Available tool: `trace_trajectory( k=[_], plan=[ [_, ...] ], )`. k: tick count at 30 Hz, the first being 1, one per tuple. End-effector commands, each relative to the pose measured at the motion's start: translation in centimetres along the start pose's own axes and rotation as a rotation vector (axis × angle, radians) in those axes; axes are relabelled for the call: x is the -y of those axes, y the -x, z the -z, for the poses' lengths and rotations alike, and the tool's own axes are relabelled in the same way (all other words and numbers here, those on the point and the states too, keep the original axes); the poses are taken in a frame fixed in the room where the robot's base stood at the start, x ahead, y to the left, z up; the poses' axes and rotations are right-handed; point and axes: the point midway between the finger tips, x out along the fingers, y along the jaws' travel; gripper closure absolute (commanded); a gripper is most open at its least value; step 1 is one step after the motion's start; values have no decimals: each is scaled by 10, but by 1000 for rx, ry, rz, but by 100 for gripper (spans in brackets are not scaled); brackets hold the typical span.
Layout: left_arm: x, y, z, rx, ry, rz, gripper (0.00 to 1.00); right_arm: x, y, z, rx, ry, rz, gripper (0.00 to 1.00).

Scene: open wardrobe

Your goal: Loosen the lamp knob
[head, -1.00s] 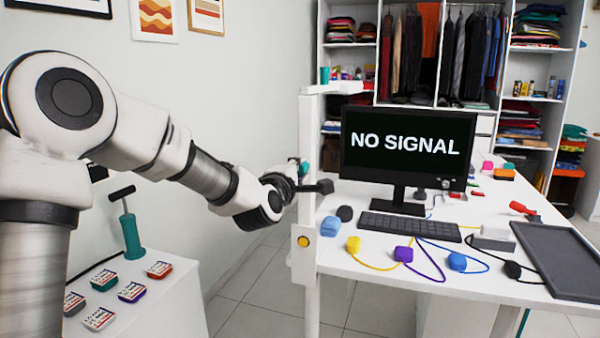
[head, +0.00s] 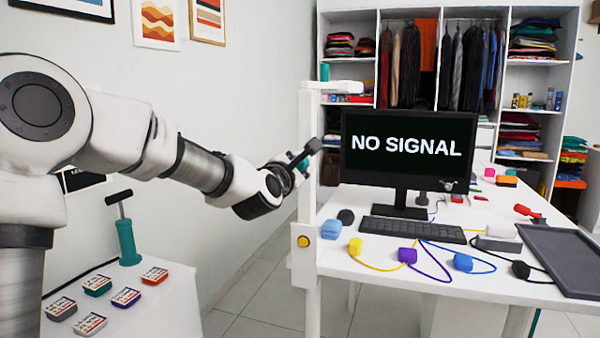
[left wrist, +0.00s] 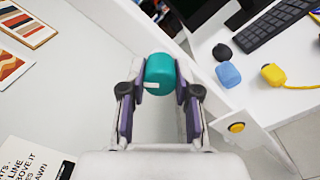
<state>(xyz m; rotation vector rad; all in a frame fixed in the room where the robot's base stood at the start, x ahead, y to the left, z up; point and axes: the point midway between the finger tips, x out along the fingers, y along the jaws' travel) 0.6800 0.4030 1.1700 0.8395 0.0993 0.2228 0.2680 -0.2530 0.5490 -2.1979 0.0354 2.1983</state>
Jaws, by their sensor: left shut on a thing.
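The lamp is a white post (head: 306,215) with a short arm on top and a round yellow button (head: 303,241) low on it. It stands at the left edge of the white desk. The teal lamp knob (left wrist: 160,72) sits between the fingertips of my left gripper (left wrist: 160,92), which is shut on it. In the head view my left gripper (head: 297,165) is at the post's upper left side, tilted, with a dark finger pointing up and right. The knob is mostly hidden there. My right gripper is not in view.
The desk holds a monitor (head: 406,148), a keyboard (head: 411,229), several coloured corded blocks and a dark tray (head: 565,262). A lower white table at left holds a teal pump (head: 127,240) and several labelled boxes. An open wardrobe stands behind.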

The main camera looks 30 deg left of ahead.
Motion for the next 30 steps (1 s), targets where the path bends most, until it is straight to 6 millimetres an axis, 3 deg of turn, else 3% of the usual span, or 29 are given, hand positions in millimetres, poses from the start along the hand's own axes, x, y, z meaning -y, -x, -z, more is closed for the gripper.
trace_trajectory(
  k=[30],
  plan=[
    [2,0,2,1,527,-2,100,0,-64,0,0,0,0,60]
  ],
)
